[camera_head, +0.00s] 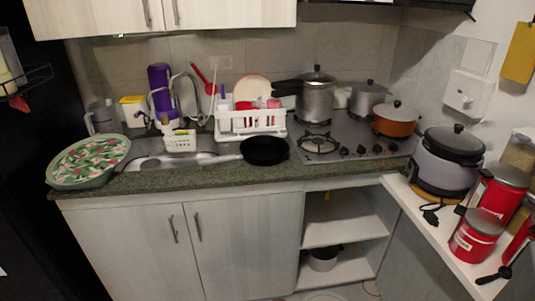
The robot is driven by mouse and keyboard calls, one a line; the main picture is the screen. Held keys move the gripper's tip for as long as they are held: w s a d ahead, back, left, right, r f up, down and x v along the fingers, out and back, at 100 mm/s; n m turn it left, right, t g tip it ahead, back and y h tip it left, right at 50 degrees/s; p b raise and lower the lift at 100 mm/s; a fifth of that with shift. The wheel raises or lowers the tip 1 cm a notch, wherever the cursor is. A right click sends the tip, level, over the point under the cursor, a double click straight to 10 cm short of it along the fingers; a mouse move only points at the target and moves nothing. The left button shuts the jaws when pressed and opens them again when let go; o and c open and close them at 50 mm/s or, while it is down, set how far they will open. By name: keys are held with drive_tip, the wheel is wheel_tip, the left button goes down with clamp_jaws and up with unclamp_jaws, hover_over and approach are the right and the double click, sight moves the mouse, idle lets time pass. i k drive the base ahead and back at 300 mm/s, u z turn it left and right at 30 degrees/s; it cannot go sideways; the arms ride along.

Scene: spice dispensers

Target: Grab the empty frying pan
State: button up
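A black frying pan (265,151) sits on the green-grey countertop (160,178), between the sink and the stove. It looks empty, with its dark inside facing up. A light-coloured handle seems to extend from it to the left, over the sink edge. My gripper is not visible in the head view.
A patterned round tray (90,160) is left of the sink (150,155). A white dish rack (250,122) stands behind the pan. The stove (345,140) with several pots is to the right. A side counter at right holds a cooker (447,165) and red canisters (477,236).

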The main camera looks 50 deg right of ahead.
sight(261, 149)
drive_tip(key=z, duration=0.7)
drive_tip(key=k, duration=0.45)
drive_tip(key=z, duration=0.75)
drive_tip(key=i, duration=0.5)
drive_tip(key=z, duration=0.1)
drive_tip(key=k, duration=0.35)
